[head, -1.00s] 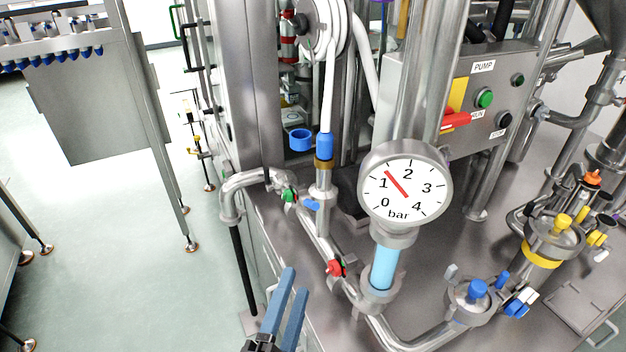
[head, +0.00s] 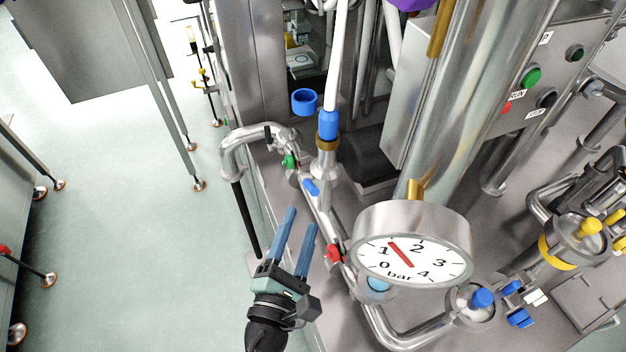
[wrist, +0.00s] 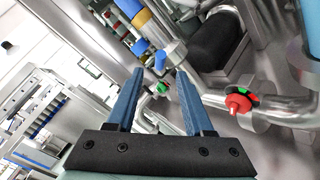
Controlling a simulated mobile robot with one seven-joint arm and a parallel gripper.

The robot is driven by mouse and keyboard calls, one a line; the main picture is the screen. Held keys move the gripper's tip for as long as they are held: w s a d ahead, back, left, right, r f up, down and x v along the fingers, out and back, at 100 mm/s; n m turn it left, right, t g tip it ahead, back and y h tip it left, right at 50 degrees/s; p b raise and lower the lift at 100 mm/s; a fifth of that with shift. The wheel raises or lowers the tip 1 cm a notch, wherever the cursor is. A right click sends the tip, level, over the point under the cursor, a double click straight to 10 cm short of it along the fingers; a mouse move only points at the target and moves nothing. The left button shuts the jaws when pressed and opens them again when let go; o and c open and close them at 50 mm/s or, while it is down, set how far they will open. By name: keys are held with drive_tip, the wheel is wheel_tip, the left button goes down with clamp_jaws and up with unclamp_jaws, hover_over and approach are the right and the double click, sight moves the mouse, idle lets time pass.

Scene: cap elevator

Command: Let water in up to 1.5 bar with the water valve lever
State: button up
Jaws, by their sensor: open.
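The round pressure gauge (head: 412,243) is at right of centre in the head view; its red needle points between 1 and 2 bar, nearer 1. A small blue lever (head: 311,187) sits on the pipe below the blue hose coupling (head: 327,124). A green valve part (head: 289,161) is left of it and a red one (head: 333,253) lower down. My gripper (head: 302,217) is open and empty, fingertips just below the blue lever and apart from it. In the wrist view, a blue lever (wrist: 160,60) shows between and beyond the fingertips; the red valve part (wrist: 238,102) is to the right.
Steel pipes surround the valves, with a thick column (head: 455,110) behind the gauge. An open blue cap (head: 305,100) is beside the hose coupling. A control box with a green button (head: 530,76) stands at upper right. Open floor (head: 130,240) lies to the left.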

sight(312, 189)
drive_tip(key=p+x, duration=0.1)
drive_tip(key=x, duration=0.8)
clamp_jaws()
idle(1.3)
